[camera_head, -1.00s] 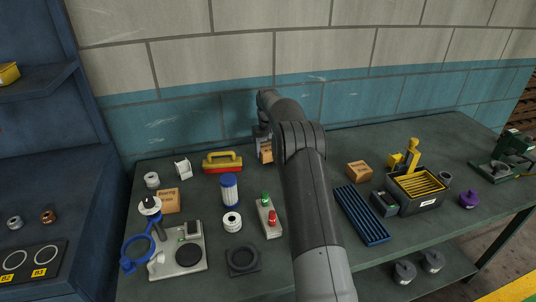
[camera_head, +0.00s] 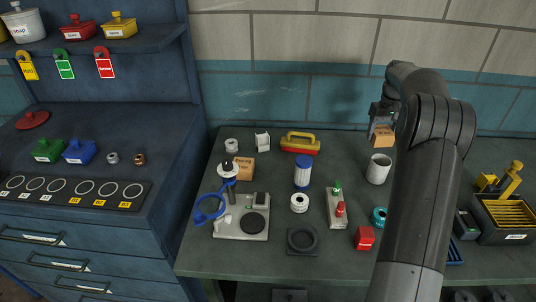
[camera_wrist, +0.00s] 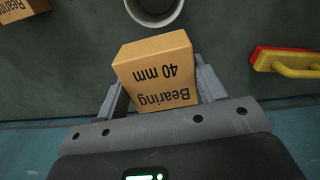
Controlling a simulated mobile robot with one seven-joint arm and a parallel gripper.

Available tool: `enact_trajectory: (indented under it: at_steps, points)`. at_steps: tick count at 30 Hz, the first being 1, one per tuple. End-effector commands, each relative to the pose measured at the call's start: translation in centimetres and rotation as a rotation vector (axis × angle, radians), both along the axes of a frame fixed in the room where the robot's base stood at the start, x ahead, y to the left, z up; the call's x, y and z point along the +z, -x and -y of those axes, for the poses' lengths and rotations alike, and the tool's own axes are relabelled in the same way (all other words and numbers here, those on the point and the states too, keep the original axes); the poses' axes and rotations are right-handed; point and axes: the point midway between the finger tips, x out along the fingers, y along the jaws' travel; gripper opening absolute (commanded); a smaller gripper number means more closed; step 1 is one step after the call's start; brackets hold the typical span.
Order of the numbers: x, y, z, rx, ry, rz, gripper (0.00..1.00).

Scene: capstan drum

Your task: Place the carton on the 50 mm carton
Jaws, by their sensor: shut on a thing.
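My gripper (camera_head: 381,116) is shut on a small tan carton (camera_head: 382,137), held above the back of the bench. In the wrist view, the held carton (camera_wrist: 156,72) reads "Bearing 40 mm", upside down, between the fingers. Another tan carton (camera_head: 243,168) stands at the bench's left, behind the white device; its size print is too small to read. The wrist view also shows part of a carton (camera_wrist: 22,8) at its top left corner, with "Bearing" legible and the size cut off. I cannot tell which one is the 50 mm carton.
A grey cup (camera_head: 378,169) stands below and in front of the held carton. My arm hides part of the bench.

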Motion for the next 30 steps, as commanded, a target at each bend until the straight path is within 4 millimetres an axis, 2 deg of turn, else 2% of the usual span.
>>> enact_trajectory:
  at_steps: [5,8,9,15,18,21,24,30]
  points:
    - [1.1,-0.1,-6.8,0.115,-0.001,0.002,0.35]
    - [1.8,0.4,-12.1,0.208,-0.001,0.003,0.35]
    - [2.1,0.7,-14.2,0.248,-0.001,0.003,0.35]
    - [3.4,3.5,-24.5,0.442,-0.001,0.002,0.35]
    - [3.9,5.2,-28.6,0.523,0.000,0.002,0.35]
    - [4.3,6.7,-31.6,0.587,-0.001,0.002,0.35]
    - [4.5,7.8,-33.5,0.629,0.000,0.001,0.35]
    - [3.9,8.4,-36.0,0.661,0.000,-0.001,0.35]
